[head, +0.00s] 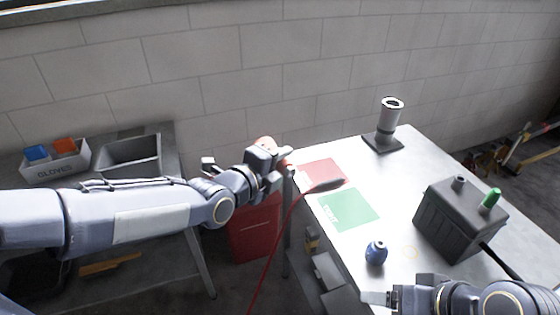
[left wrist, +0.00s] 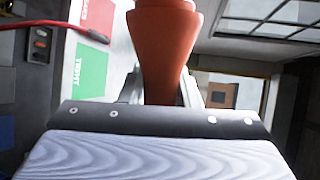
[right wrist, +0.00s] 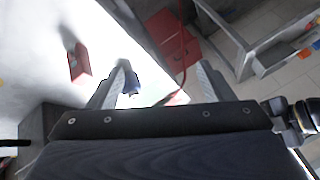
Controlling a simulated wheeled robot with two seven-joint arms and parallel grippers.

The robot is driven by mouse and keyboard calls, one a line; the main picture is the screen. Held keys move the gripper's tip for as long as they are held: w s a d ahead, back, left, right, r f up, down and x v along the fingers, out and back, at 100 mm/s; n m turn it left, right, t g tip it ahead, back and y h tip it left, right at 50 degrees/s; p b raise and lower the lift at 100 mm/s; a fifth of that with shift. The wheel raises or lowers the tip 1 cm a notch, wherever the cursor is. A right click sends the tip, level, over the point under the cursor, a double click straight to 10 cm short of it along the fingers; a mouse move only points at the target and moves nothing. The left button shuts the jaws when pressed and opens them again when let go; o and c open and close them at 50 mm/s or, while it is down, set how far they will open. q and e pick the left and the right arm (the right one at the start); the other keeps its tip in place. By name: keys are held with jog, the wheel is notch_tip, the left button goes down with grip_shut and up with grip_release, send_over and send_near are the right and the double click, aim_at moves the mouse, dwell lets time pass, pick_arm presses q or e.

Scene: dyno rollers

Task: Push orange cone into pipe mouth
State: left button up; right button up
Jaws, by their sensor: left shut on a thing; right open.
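My left gripper (head: 270,153) is shut on the orange cone (left wrist: 165,50), which fills the upper middle of the left wrist view. In the head view only a bit of the cone (head: 264,141) shows behind the gripper, left of the table's left edge. A grey upright pipe (head: 388,120) on a dark square base stands at the far side of the table, its round mouth (head: 392,103) facing up and empty-looking. The cone and pipe are well apart. My right gripper (right wrist: 160,85) is open near the front of the table, with a small blue object (right wrist: 131,82) beyond one finger.
A blue knob-like object (head: 376,252) and a dark box (head: 455,222) with a green-topped post stand on the table (head: 425,165). Red (head: 320,172) and green (head: 350,209) patches mark its left side; a red cable lies there. A glove bin (head: 55,165) stands at left.

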jog(key=w+d+n+t+h, duration=0.1)
jog(key=w+n+t, duration=0.2)
jog(key=w+n, duration=0.45)
jog(key=n+t+y, duration=0.6)
jog(key=n+y, duration=0.1)
jog(key=n, duration=1.2)
send_near(290, 169)
jog(key=f, duration=0.1)
jog(key=x, duration=1)
jog(key=shift+w, duration=0.25)
jog(key=shift+c, duration=0.2)
jog(key=c, duration=0.7)
jog(key=o, duration=1)
